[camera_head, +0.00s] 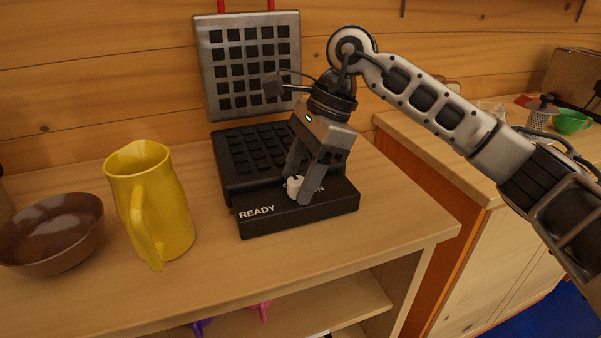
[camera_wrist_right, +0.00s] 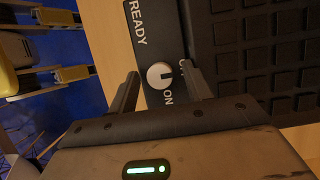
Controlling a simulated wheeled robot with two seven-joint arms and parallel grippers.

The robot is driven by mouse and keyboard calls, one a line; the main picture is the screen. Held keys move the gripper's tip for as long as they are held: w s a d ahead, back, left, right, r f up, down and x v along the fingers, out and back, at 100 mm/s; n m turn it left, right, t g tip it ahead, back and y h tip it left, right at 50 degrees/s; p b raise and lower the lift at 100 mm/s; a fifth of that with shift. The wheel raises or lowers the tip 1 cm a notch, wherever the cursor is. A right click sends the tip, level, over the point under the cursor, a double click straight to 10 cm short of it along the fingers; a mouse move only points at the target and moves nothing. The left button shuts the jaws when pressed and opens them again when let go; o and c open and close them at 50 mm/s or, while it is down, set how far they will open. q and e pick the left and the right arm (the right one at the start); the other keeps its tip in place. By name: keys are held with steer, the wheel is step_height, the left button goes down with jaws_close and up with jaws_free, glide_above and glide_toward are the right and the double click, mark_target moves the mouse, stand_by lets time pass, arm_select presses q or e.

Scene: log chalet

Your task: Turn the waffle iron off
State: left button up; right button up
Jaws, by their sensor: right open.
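The black waffle iron (camera_head: 229,171) stands on the wooden counter with its gridded lid raised against the wall. Its front panel carries the word READY and a white round knob (camera_head: 294,186). My right gripper (camera_head: 297,192) is at the panel with its fingers on either side of the knob. In the right wrist view the knob (camera_wrist_right: 160,75) lies between the two open fingers (camera_wrist_right: 160,85), with a gap visible beside it; ON is printed next to it. The knob's dark pointer line points toward the iron's plate side. Part of the panel's lettering is hidden behind my fingers. My left gripper is not in view.
A yellow pitcher (camera_head: 161,205) and a brown bowl (camera_head: 55,232) stand on the counter left of the iron. Another counter (camera_head: 422,131) at the right holds a green cup (camera_head: 571,121) and a toaster-like box (camera_head: 573,77). The counter's front right corner is clear.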

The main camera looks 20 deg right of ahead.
steer(key=v, duration=1.6)
steer(key=shift+p, duration=0.4)
steer(key=shift+s+a, duration=0.1)
